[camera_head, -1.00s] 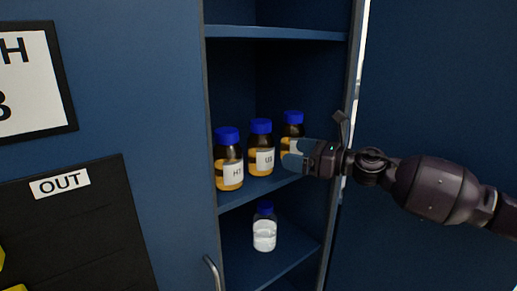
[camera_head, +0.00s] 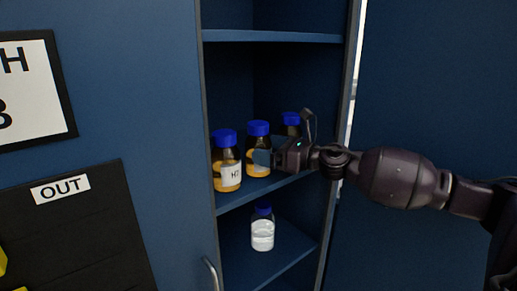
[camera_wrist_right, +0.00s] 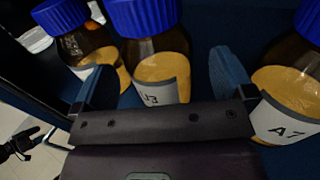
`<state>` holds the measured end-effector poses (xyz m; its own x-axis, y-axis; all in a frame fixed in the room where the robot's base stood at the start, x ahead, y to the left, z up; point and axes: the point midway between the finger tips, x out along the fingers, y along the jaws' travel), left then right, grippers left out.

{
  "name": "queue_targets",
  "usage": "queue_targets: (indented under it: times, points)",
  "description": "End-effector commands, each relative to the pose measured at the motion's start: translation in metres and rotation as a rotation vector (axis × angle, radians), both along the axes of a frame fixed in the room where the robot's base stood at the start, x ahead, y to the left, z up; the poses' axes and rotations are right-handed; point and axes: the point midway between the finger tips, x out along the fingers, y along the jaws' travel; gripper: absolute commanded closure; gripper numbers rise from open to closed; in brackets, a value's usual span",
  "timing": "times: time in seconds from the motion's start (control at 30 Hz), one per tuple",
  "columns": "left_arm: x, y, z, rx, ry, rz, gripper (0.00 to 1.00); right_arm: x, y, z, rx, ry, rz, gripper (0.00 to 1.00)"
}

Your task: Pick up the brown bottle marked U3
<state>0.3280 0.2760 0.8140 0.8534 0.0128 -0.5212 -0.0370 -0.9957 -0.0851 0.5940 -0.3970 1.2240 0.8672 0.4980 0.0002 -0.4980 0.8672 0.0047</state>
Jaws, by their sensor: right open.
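The brown bottle marked U3 (camera_head: 256,142) has a blue cap and stands upright on the middle shelf, between two similar bottles. In the right wrist view the U3 bottle (camera_wrist_right: 162,70) stands between the two fingers, its label partly hidden by the gripper body. My right gripper (camera_head: 262,158) is open, with its fingers reaching either side of the bottle; it also shows in the wrist view (camera_wrist_right: 160,84). I cannot tell whether either finger touches the glass.
A bottle marked H7 (camera_head: 226,172) stands left of U3. A bottle marked A7 (camera_wrist_right: 280,100) stands close outside the right finger and is mostly hidden by my arm in the head view (camera_head: 291,119). A white bottle (camera_head: 262,232) stands on the shelf below (camera_head: 285,262).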

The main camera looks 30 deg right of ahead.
Motion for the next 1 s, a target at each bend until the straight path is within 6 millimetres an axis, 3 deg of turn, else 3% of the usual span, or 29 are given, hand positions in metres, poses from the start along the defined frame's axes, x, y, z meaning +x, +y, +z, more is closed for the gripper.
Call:
queue_targets:
  times: [0.3, 0.67, 1.0]
  points:
    - [-0.004, 0.001, 0.008, 0.0, 0.005, 0.003, 0.26, 0.023, 0.015, 0.003, 0.001, 0.0, -0.001, 0.0]
    - [-0.003, 0.001, 0.009, 0.0, 0.004, 0.003, 0.26, 0.027, 0.017, 0.001, 0.0, 0.001, 0.0, 0.0]
    - [0.001, 0.0, 0.011, 0.0, -0.004, 0.001, 0.26, 0.026, 0.017, 0.001, 0.0, 0.001, 0.0, 0.51]
